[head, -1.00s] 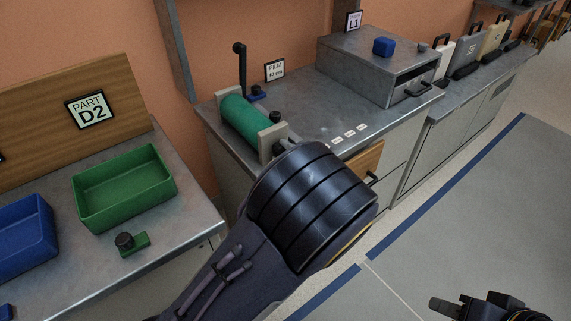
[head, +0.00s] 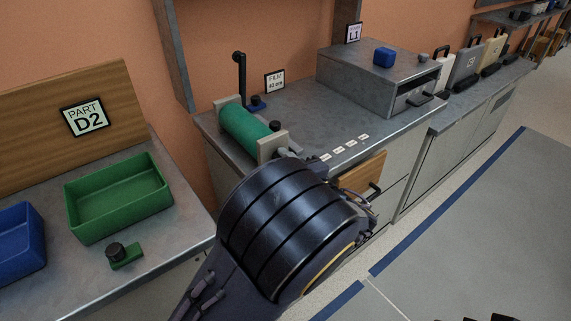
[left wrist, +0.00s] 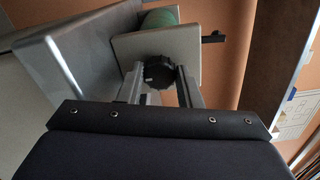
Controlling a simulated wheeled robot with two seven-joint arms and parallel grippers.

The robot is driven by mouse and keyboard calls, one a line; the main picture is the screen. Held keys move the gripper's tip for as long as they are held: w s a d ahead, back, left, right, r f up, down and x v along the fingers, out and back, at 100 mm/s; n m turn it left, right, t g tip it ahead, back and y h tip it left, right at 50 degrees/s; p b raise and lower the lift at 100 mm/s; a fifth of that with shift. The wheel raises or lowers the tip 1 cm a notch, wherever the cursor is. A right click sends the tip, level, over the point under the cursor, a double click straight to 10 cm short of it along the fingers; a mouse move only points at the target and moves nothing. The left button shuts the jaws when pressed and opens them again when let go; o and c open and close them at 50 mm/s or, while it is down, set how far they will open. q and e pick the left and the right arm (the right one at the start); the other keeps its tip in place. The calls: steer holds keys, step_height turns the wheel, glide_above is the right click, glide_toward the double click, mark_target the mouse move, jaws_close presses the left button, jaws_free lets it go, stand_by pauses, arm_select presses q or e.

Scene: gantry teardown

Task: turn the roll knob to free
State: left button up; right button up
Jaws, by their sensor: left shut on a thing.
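The green film roll (head: 243,126) lies in its holder on the grey counter, between pale end plates. In the left wrist view, the black ribbed roll knob (left wrist: 158,72) sits on the face of the near end plate (left wrist: 185,45). My left gripper (left wrist: 159,78) is shut on this knob, one finger on each side. In the head view my left arm covers the gripper's lower part and I cannot make out the gripped knob. Only a dark sliver of my right arm shows at the bottom edge of the head view; its fingers are out of frame.
A black crank handle (head: 239,75) stands upright behind the roll. A grey box (head: 375,80) with a blue block (head: 384,57) stands on the counter to the right. A wooden drawer (head: 362,172) sticks out in front. A green bin (head: 118,200) is on the left bench.

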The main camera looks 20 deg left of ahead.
arm_select(q)
steer(key=o, duration=1)
steer(key=shift+c, duration=0.2)
steer(key=shift+d, duration=0.1)
steer(key=v, duration=0.7)
steer(key=shift+s+d+p, duration=0.25)
steer(key=shift+p, duration=0.05)
